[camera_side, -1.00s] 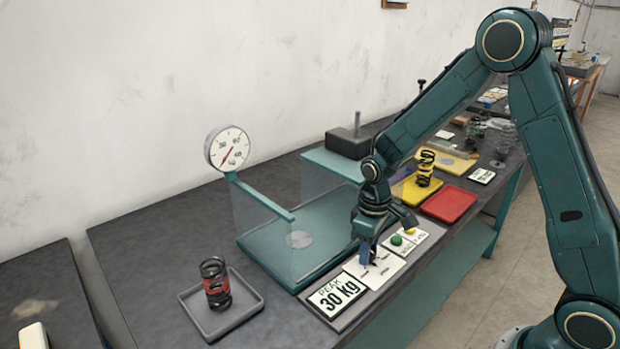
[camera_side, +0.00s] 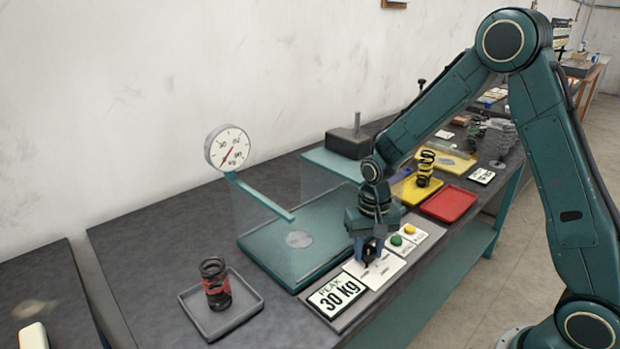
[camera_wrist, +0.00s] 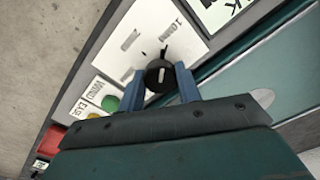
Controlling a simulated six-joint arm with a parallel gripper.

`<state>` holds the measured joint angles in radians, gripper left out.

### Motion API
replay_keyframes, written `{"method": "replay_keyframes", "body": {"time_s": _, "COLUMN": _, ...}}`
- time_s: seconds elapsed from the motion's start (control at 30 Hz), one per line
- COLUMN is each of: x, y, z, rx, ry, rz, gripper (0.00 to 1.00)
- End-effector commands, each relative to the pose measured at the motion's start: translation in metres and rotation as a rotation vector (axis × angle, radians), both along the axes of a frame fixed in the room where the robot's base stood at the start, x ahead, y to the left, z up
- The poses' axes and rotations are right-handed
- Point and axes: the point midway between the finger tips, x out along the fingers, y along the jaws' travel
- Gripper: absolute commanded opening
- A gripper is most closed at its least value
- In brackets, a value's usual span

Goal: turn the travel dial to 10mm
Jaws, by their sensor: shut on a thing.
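My gripper (camera_wrist: 160,82) is shut on the dial, with a blue finger on each side of the knob. In the side view my gripper (camera_side: 369,252) points down at the control panel and mostly hides the dial. The white dial plate (camera_side: 382,272) shows beside it.
A "PEAK 30 Kg" sign (camera_side: 336,294) is left of the dial plate. Green (camera_side: 396,240) and yellow (camera_side: 410,229) buttons are to the right. A clear-walled press with a teal base (camera_side: 262,244) stands behind. A black and red spring (camera_side: 215,283) stands in a grey tray (camera_side: 242,318).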

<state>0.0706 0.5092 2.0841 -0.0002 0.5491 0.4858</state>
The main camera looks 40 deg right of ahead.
Motion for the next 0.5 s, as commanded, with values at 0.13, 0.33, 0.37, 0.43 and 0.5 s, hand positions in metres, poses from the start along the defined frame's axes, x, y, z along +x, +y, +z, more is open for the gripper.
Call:
{"method": "replay_keyframes", "body": {"time_s": 0.13, "x": 0.0008, "y": 0.0, "z": 0.0012, "rx": -0.001, "ry": -0.003, "rz": -0.068, "gripper": 0.11}}
{"method": "replay_keyframes", "body": {"time_s": 0.33, "x": 0.0009, "y": -0.0001, "z": 0.0013, "rx": -0.001, "ry": -0.003, "rz": -0.112, "gripper": 0.11}}
{"method": "replay_keyframes", "body": {"time_s": 0.37, "x": 0.001, "y": -0.0001, "z": 0.0013, "rx": -0.001, "ry": -0.003, "rz": -0.115, "gripper": 0.11}}
{"method": "replay_keyframes", "body": {"time_s": 0.43, "x": 0.001, "y": -0.0001, "z": 0.0013, "rx": -0.001, "ry": -0.003, "rz": -0.119, "gripper": 0.11}}
{"method": "replay_keyframes", "body": {"time_s": 0.5, "x": 0.001, "y": -0.0001, "z": 0.0013, "rx": -0.001, "ry": -0.003, "rz": -0.119, "gripper": 0.11}}
